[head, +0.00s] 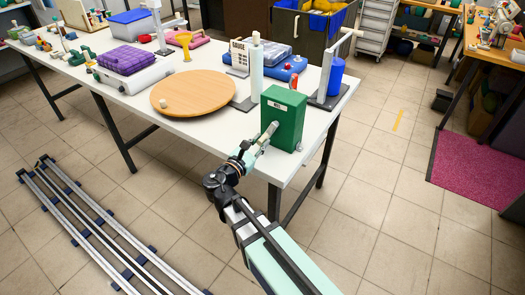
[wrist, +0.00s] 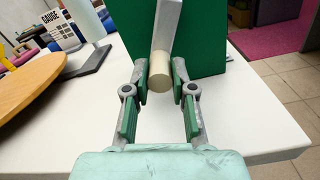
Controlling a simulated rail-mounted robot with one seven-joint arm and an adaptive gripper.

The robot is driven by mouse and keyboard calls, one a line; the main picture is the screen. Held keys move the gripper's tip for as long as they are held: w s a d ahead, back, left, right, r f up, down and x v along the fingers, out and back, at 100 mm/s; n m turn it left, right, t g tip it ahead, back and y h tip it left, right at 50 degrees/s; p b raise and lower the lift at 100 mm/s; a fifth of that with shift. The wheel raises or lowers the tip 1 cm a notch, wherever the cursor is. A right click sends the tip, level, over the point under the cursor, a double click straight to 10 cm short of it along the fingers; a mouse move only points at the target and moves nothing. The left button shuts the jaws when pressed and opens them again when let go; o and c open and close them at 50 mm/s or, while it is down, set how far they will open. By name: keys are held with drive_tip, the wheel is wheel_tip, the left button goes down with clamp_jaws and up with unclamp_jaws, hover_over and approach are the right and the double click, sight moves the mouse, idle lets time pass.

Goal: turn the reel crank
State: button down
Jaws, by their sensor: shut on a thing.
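The reel is a green box (head: 283,112) with a small white label, standing upright at the front right corner of the white table. It also fills the upper middle of the wrist view (wrist: 206,40). Its crank has a grey arm (wrist: 167,25) and a cream cylindrical knob (wrist: 159,72) on the side facing me. My gripper (head: 258,144) reaches the crank from the front. In the wrist view my gripper (wrist: 160,84) has its fingers on both sides of the knob, shut on it. In the head view the gripper and crank partly hide the knob.
A round wooden board (head: 193,92) lies left of the reel on the white table (head: 137,101). A gauge stand with a pale cylinder (head: 256,70) is behind the reel. A post with a blue cylinder (head: 335,77) stands right behind it. Floor rails (head: 95,225) run at lower left.

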drive_tip(key=m+b, duration=0.2)
drive_tip(key=a+m+b, duration=0.1)
drive_tip(key=shift+w+a+r+m, duration=0.1)
drive_tip(key=shift+w+r+m, duration=0.2)
drive_tip(key=shift+w+m, duration=0.1)
drive_tip(key=m+b, duration=0.1)
drive_tip(key=r+m+b, duration=0.1)
drive_tip(key=shift+w+a+m+b, duration=0.15)
drive_tip(key=shift+a+m+b, duration=0.15)
drive_tip(key=shift+m+b, duration=0.1)
drive_tip(key=m+b, duration=0.1)
drive_tip(key=r+m+b, duration=0.1)
drive_tip(key=shift+w+a+m, duration=0.15)
drive_tip(key=shift+a+m, duration=0.1)
drive_tip(key=shift+m, duration=0.05)
drive_tip(key=r+m+b, duration=0.2)
drive_tip(key=m+b, duration=0.1)
drive_tip(key=m, duration=0.1)
wheel_tip(320, 180, up, 4)
drive_tip(key=m+b, duration=1.1)
drive_tip(key=m, duration=0.1)
hover_over(259, 140)
drive_tip(key=shift+r, duration=0.15)
